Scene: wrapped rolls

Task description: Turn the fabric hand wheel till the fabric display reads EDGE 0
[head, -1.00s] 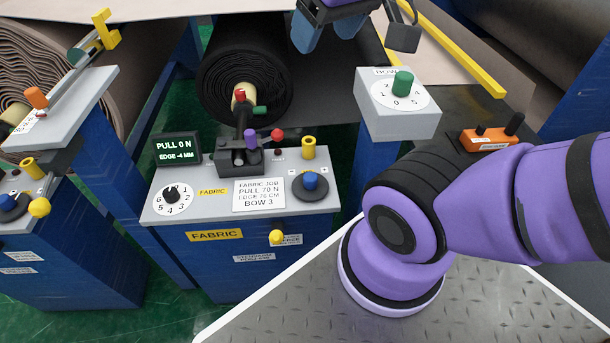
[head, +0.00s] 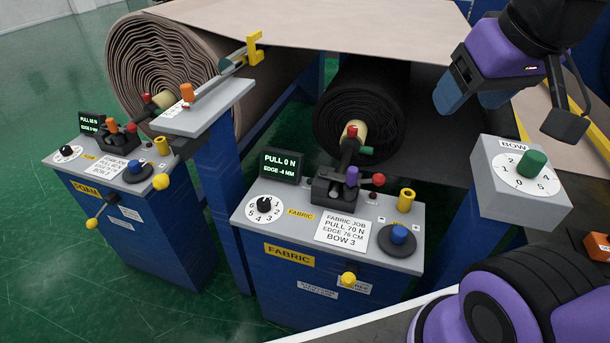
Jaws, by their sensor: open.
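The fabric display (head: 282,166) stands at the back left of the fabric console (head: 300,213) and reads PULL 0 N and EDGE -4 MM. A dark round wheel with a blue knob (head: 398,238), which looks like the fabric hand wheel, sits on the console's right side. A yellow knob (head: 348,279) sticks out of the console's front.
A BOW dial box with a green knob (head: 530,163) stands right of the console. A lever assembly (head: 340,188) and yellow post (head: 406,200) rise behind the wheel. The black roll (head: 350,110) lies behind. The FOAM console (head: 118,178) stands left, with green floor between.

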